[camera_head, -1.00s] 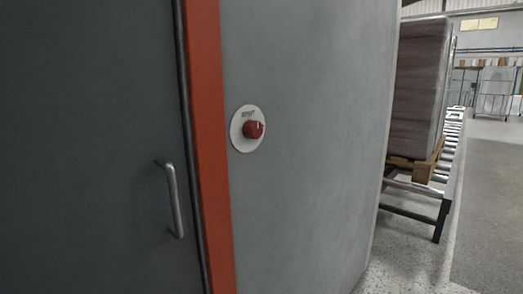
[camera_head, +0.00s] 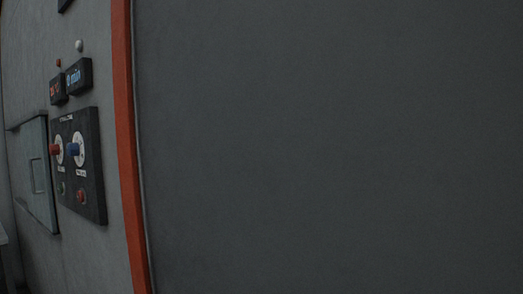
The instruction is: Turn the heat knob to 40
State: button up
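A dark control panel (camera_head: 78,165) is on the grey wall at the left of the view. It carries a red knob (camera_head: 55,149) and a blue knob (camera_head: 74,150), each on a white round dial. The labels on the panel are too small to read, so I cannot tell which knob is the heat knob. Above it are two small displays, one with orange characters (camera_head: 57,89) and one with blue characters reading "0 min" (camera_head: 77,76). My gripper is not in view.
A large dark grey door (camera_head: 330,150) with an orange frame strip (camera_head: 124,130) fills the middle and right. A small hatch with a handle (camera_head: 36,175) is left of the panel. A green button and a red button (camera_head: 81,197) sit below the knobs.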

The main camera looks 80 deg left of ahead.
aim_at(53, 149)
jog(key=u, duration=3.55)
